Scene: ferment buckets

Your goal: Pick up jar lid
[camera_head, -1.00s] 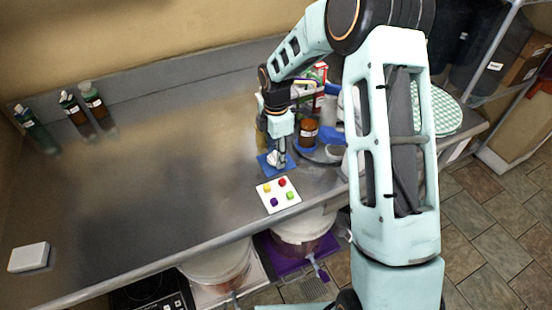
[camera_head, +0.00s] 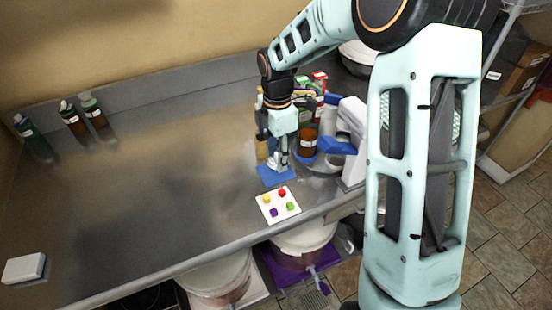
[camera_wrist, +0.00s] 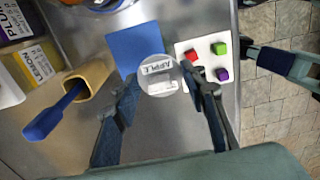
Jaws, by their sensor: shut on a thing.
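The jar lid (camera_wrist: 159,73) is a small round, clear-looking disc in the wrist view, with lettering reading "APPLE" and a white label showing on or through it. My gripper (camera_wrist: 162,79) has a dark finger on each side of it and is shut on it. In the head view my gripper (camera_head: 280,166) points down over the blue mat (camera_head: 268,177). The lid overlaps the near right edge of the mat (camera_wrist: 131,46) in the wrist view. How high it is above the mat I cannot tell. In the head view the lid is mostly hidden by the fingers.
A white board (camera_head: 266,209) with coloured blocks lies just in front of the mat. A tan holder (camera_wrist: 97,74) with a blue-handled tool stands close by. An amber jar (camera_head: 308,140) and boxes stand behind right. The counter's left is largely clear; dark bottles (camera_head: 97,117) stand far left.

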